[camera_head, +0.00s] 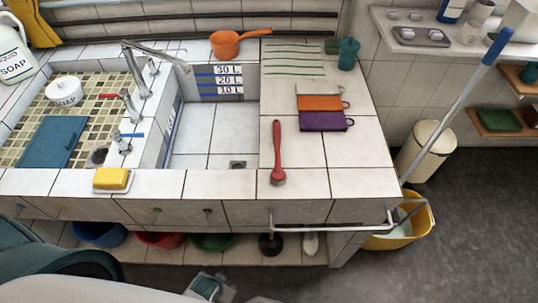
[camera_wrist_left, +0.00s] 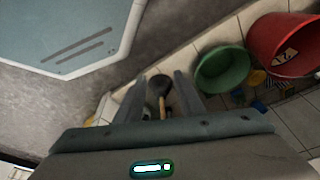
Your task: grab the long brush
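A red long-handled brush (camera_head: 277,150) lies on the white tiled counter, right of the sink basin, with its head toward the front edge. A long blue-and-white handled pole (camera_head: 465,95) leans at the right, its lower end by the yellow bucket. My left gripper (camera_wrist_left: 160,82) is open and empty in the left wrist view, fingers apart, facing the low shelf; the brush is not seen there. My right gripper is not in view.
A purple cloth (camera_head: 322,121) and an orange cloth (camera_head: 320,103) lie right of the brush. A yellow sponge (camera_head: 111,179) sits at the counter's front left. A metal rail (camera_head: 330,228) runs along the front. A yellow bucket (camera_head: 405,220) stands right; a green bucket (camera_wrist_left: 222,70) is below.

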